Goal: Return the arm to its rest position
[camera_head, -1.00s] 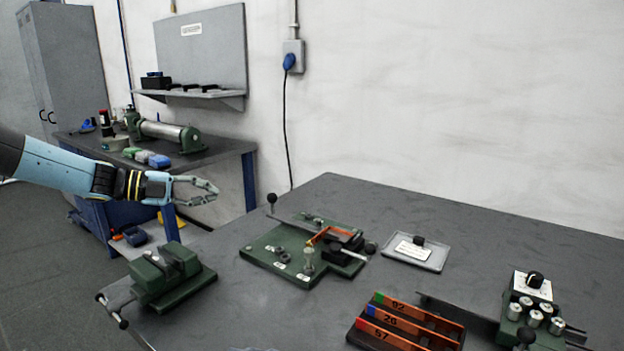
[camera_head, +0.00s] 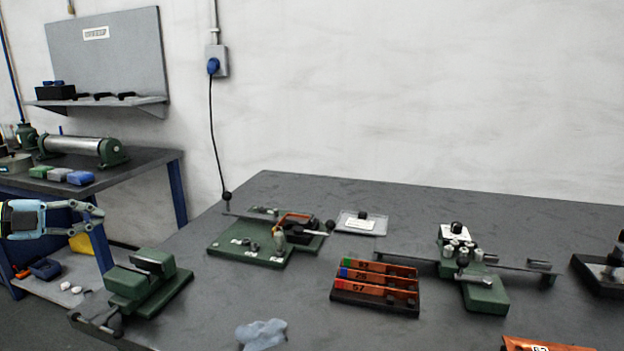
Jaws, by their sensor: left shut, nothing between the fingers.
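My left gripper (camera_head: 90,218) shows at the far left in the head view, at the end of a light blue and black arm link. Its fingers are shut with nothing between them. It hangs left of the grey table (camera_head: 400,213), above and to the left of the green vise (camera_head: 148,282), apart from it. Most of the left arm is cut off by the left picture edge. My right gripper is not in view.
The table holds a green fixture plate (camera_head: 235,248), a rack of orange strips (camera_head: 350,300), a green device (camera_head: 485,292), a small tray (camera_head: 362,224) and a crumpled blue-grey cloth (camera_head: 262,334). A side bench (camera_head: 150,158) stands behind the gripper.

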